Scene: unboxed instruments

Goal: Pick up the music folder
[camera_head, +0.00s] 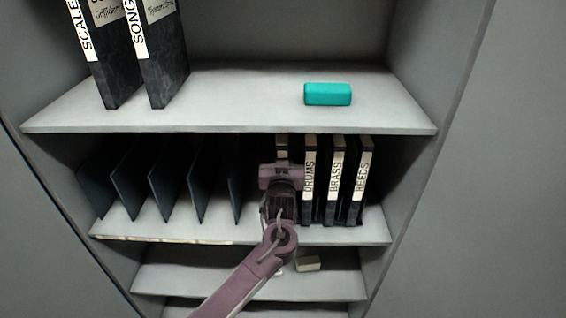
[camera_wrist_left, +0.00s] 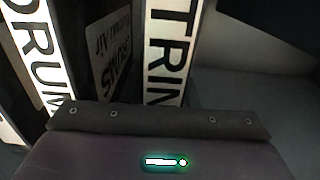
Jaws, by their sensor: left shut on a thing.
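A black music folder with a white spine label reading "TRIN" stands in the middle of the left wrist view (camera_wrist_left: 170,55). In the head view its top (camera_head: 282,143) shows just above my left gripper (camera_head: 281,170), which hides the rest of it. My left gripper is at the folder's spine and shut on it. The folder looks upright on the middle shelf. Similar folders labelled DRUMS (camera_head: 308,180), BRASS (camera_head: 334,180) and REEDS (camera_head: 360,180) stand in a row to its right. The DRUMS folder also shows at the left of the wrist view (camera_wrist_left: 35,55). My right gripper is not in view.
Several thin dark dividers (camera_head: 165,185) stand left of the gripper on the middle shelf (camera_head: 330,235). The upper shelf (camera_head: 245,100) lies close above, holding two large binders (camera_head: 160,55) and a teal block (camera_head: 328,94). A small pale block (camera_head: 308,264) lies on the lower shelf.

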